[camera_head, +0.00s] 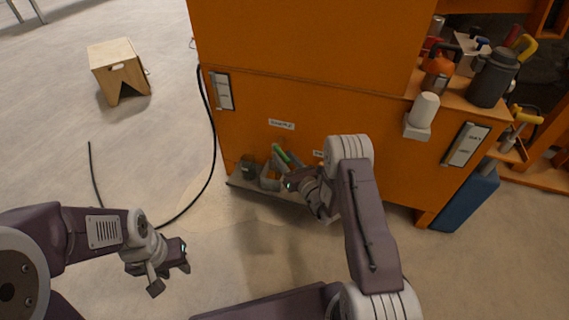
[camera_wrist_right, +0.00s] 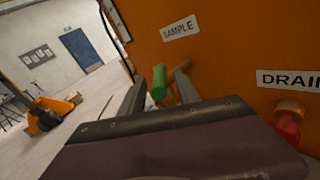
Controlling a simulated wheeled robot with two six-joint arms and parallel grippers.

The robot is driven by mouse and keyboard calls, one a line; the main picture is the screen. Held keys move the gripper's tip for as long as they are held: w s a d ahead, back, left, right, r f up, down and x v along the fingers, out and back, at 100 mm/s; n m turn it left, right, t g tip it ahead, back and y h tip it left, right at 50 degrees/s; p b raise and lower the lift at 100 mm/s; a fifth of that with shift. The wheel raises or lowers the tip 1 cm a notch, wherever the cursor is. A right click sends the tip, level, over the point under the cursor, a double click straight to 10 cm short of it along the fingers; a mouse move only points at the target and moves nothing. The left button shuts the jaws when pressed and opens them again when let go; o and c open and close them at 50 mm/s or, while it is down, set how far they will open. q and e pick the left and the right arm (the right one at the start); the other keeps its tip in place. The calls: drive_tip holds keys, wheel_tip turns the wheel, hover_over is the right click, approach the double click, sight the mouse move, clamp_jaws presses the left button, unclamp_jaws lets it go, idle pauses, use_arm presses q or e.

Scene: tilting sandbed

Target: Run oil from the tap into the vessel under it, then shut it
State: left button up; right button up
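The green tap handle (camera_head: 280,153) stands out from the orange cabinet, below the SAMPLE label (camera_wrist_right: 179,28). In the right wrist view the green handle (camera_wrist_right: 159,82) lies between the two fingers of my right gripper (camera_wrist_right: 160,92), with a gap on both sides. My right gripper (camera_head: 284,163) is open around it. A dark vessel (camera_head: 249,170) stands on the low shelf (camera_head: 240,183) left of the gripper. The tap's spout and anything directly under it are mostly hidden by my right gripper. My left gripper (camera_head: 170,273) hangs empty over the floor, apparently open.
A red-handled tap (camera_wrist_right: 287,122) sits below the DRAIN label (camera_wrist_right: 288,79), right of the gripper. A black hose (camera_head: 205,185) runs down left of the orange cabinet (camera_head: 300,50). A wooden stool (camera_head: 115,60) stands at the back left.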

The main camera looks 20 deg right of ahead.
drive_tip(key=shift+w, duration=0.15)
clamp_jaws()
idle(1.4)
